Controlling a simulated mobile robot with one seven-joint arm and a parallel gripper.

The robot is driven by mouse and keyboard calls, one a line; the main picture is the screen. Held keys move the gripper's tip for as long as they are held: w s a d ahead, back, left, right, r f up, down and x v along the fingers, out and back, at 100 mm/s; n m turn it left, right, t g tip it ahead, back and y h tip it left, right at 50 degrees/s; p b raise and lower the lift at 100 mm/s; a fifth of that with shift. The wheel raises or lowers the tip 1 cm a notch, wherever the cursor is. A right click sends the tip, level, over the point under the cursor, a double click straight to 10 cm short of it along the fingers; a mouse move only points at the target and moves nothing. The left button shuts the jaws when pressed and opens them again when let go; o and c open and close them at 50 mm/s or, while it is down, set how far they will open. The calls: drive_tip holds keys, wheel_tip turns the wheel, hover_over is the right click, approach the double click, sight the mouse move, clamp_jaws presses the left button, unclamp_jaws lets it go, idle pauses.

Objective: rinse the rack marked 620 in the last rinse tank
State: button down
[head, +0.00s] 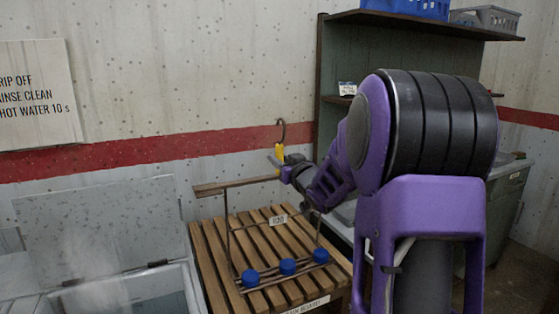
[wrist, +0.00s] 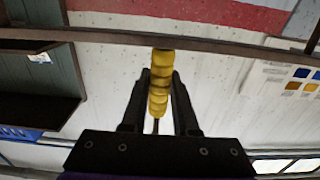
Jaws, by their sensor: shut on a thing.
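My gripper (head: 283,170) is shut on the yellow grip (head: 279,157) of a rack, below a dark hook. The wrist view shows the yellow grip (wrist: 160,82) between both fingers (wrist: 159,95). The rack has a brown top bar (head: 235,185), thin wire sides and several blue pieces (head: 288,267) along its bottom. It is over a slatted wooden bench; I cannot tell whether it touches the slats. A small white tag (head: 278,219) shows within the frame, its number too small to read surely. A tank (head: 130,296) with its lid (head: 100,228) raised is at lower left, with faint steam.
The slatted bench (head: 213,262) has a label on its front edge. A dark shelf unit (head: 345,60) with blue (head: 405,7) and grey baskets (head: 488,18) stands behind my arm. A wall sign (head: 38,95) hangs at left. My arm hides much of the right side.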

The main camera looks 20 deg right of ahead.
sight(281, 149)
drive_tip(key=shift+r, duration=0.2)
drive_tip(key=shift+r+p, duration=1.2)
drive_tip(key=shift+r, duration=0.35)
drive_tip(key=s, duration=0.9)
drive_tip(key=shift+d, duration=0.15)
drive_tip(key=c, duration=1.4)
unclamp_jaws()
clamp_jaws()
